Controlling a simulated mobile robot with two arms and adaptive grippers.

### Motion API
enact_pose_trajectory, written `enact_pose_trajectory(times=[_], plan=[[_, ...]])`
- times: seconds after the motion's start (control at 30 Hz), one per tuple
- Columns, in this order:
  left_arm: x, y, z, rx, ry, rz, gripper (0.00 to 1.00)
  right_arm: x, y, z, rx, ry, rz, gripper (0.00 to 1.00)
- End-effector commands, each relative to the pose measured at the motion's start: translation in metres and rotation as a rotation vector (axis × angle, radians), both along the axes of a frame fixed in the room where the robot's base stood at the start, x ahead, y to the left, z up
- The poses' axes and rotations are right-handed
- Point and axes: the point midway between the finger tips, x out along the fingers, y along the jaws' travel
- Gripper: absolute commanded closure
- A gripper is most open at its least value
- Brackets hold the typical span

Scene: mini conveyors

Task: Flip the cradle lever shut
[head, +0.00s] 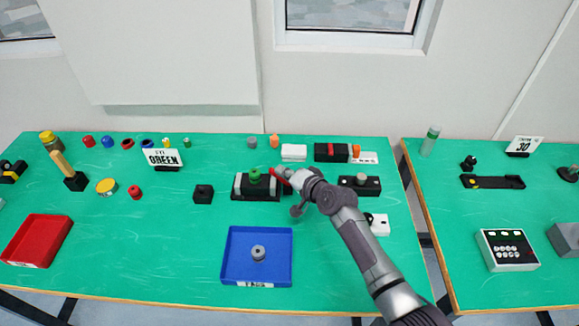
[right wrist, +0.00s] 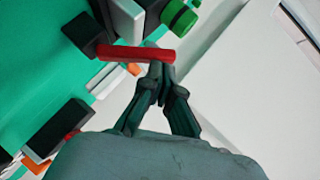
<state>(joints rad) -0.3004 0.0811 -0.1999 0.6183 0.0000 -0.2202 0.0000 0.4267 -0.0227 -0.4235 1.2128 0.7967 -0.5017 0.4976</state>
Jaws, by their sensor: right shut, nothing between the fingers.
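The cradle (head: 240,195) is a black base with light grey blocks on the green table, and a green knobbed part (head: 255,176) sits in it. The red lever (head: 281,177) shows at the cradle's right end, tilted. In the right wrist view the red lever (right wrist: 125,53) runs across just beyond my fingertips, with the green part (right wrist: 180,18) and a grey block (right wrist: 128,18) behind it. My right gripper (right wrist: 160,70) is shut and empty, its tips at the lever; I cannot tell whether they touch. It partly hides the cradle's right end in the head view. My left gripper is not in view.
A blue tray (head: 229,270) holding a grey round part stands in front of the cradle. A small black block (head: 203,194) is to its left. A black fixture (head: 372,187) and a white box (head: 380,225) lie to the right. A red tray (head: 28,247) is far left.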

Motion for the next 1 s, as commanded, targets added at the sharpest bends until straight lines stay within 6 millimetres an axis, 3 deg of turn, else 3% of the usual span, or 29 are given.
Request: enact_pose_trajectory(times=[0.17, 1.0], plan=[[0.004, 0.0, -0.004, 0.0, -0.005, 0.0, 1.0, 0.0, 0.01, -0.004, 0.002, 0.001, 0.0, 1.0], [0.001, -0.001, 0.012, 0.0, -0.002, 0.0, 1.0, 0.0, 0.009, 0.013, 0.002, 0.001, 0.0, 1.0]])
